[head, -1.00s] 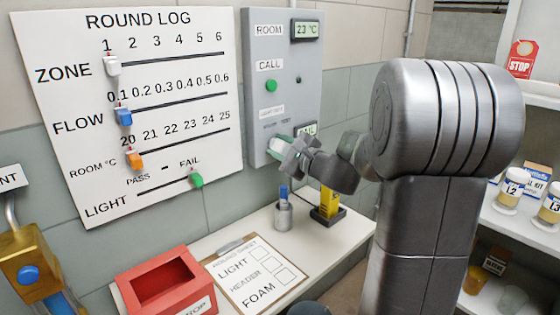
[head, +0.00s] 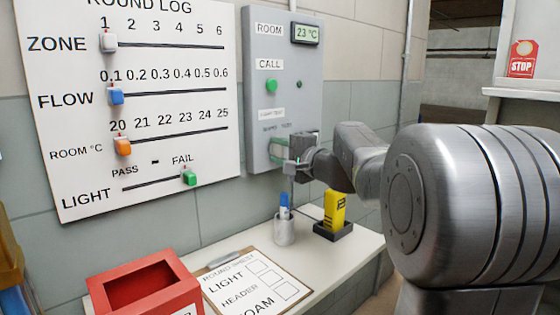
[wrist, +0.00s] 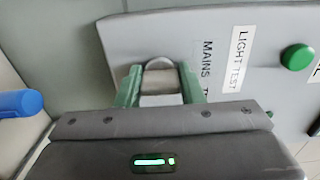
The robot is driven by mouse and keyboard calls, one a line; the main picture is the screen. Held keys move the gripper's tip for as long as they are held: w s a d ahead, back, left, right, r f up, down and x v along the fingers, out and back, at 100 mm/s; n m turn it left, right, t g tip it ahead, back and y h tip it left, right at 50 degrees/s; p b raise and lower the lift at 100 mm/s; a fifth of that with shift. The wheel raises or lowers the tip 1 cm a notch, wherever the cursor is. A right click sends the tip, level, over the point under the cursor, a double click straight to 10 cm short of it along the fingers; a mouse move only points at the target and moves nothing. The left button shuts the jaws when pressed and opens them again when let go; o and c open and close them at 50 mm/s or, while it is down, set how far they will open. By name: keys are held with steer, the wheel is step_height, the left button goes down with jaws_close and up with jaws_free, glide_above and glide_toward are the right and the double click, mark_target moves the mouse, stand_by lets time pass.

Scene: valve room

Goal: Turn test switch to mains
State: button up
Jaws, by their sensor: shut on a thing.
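The light test switch is on the grey wall panel (head: 262,90), under the "LIGHT TEST" label (head: 271,114) and small position words. In the wrist view its silver-grey knob (wrist: 160,88) sits between the two green fingers of my gripper (wrist: 160,86). The gripper is shut on the knob, with a finger on each side. The word "MAINS" (wrist: 206,58) is beside it, with a partly cut-off word starting with "T" after it. In the head view my gripper (head: 282,150) is against the lower panel and hides most of the knob, so its exact pointing is unclear.
A green call button (head: 271,86) and a temperature display (head: 305,33) are higher on the panel. Below, a shelf holds a pen cup (head: 284,230), a yellow device (head: 334,210), a clipboard (head: 258,284) and a red box (head: 145,285). The round log board (head: 160,90) hangs left.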

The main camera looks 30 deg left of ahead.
stand_by(0.3)
steer(key=o, duration=1)
steer(key=shift+d, duration=0.1)
steer(key=v, duration=1.3)
steer(key=shift+s+d+p, duration=0.15)
steer(key=shift+d+p, duration=0.15)
steer(key=shift+a, duration=0.15)
steer(key=x, duration=1.2)
steer(key=shift+a+b, duration=0.35)
steer(key=shift+b, duration=0.05)
steer(key=shift+w+a, duration=0.3)
steer(key=shift+a, duration=0.15)
